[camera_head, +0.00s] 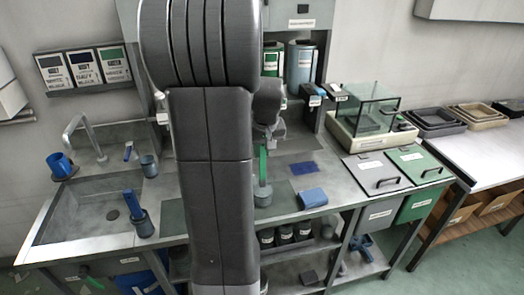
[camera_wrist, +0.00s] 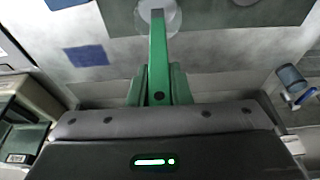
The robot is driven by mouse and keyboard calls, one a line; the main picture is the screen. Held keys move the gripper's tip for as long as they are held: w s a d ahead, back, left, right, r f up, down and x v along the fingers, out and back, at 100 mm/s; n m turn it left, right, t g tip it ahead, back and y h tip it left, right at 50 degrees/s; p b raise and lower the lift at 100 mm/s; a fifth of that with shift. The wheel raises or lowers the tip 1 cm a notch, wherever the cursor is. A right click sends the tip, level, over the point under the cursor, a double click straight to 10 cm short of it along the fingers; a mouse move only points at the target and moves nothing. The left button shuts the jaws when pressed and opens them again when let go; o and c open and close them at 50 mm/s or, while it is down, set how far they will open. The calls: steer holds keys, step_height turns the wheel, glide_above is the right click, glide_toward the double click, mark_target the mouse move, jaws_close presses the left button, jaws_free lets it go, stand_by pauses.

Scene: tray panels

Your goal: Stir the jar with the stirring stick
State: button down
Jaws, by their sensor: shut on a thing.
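My gripper (camera_wrist: 158,80) is shut on the green stirring stick (camera_wrist: 158,45); a green finger lies on each side of it. In the head view the stick (camera_head: 263,163) hangs upright below my gripper, beside my dark arm. Its lower end meets the top of a small grey-blue jar (camera_head: 263,198) on the worktop. In the wrist view the stick's far end is over the pale round jar (camera_wrist: 171,15) at the top edge. The stick's tip is hidden, so I cannot tell how deep it sits.
A blue block (camera_head: 312,197) and a flat dark-blue patch (camera_head: 303,168) lie right of the jar. A glass-walled box (camera_head: 375,112) stands further right. My arm hides the middle of the worktop.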

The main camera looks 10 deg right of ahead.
steer(key=shift+r+p, duration=1.2)
steer(key=shift+r, duration=0.7)
